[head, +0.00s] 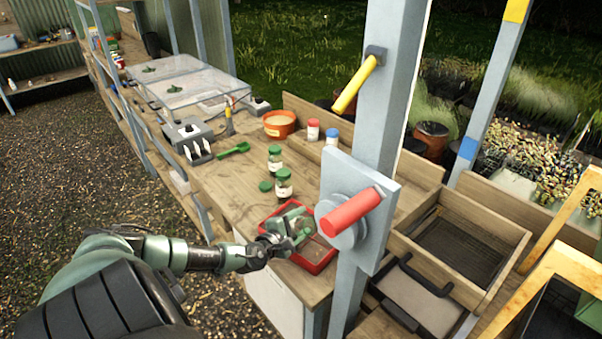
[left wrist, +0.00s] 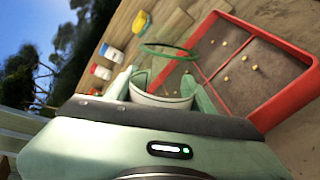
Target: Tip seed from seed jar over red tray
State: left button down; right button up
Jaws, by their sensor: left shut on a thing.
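My left gripper (head: 297,227) is over the red tray (head: 318,267) and shut on the seed jar (left wrist: 160,99). In the left wrist view the jar is clear, with a pale label and a green ring at its mouth, between the two green fingers of my gripper (left wrist: 168,88). The jar looks tilted, its mouth toward the tray (left wrist: 288,102). Several tan seeds (left wrist: 255,67) lie scattered on the tray's dark floor, which has red dividers. The jar's contents cannot be made out. My right gripper is not in view.
Two green-lidded jars (head: 284,186) and a loose green lid (head: 265,186) are on the bench behind the tray. Red-capped (head: 313,131) and blue-capped (head: 332,136) jars stand farther back. A post with a red handle (head: 351,212) rises close right of my gripper.

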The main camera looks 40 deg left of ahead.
pick_arm(q)
notch_tip(320, 180, up, 2)
jog(key=n+t+h+b, duration=0.1)
jog(key=n+b, duration=0.2)
jog(key=b, duration=0.3)
jog(key=n+t+h+b, duration=0.1)
jog(key=n+b, duration=0.2)
jog(key=b, duration=0.3)
jog(key=shift+r+n, duration=0.15)
jog(key=shift+n, duration=0.25)
jog(key=shift+r+n+t+h+b, duration=0.3)
jog(key=shift+r+n+t+b, duration=0.15)
jog(key=shift+n, duration=0.55)
jog(key=shift+r+n+t, duration=0.25)
jog(key=shift+r+n, duration=0.35)
jog(key=shift+n, duration=0.4)
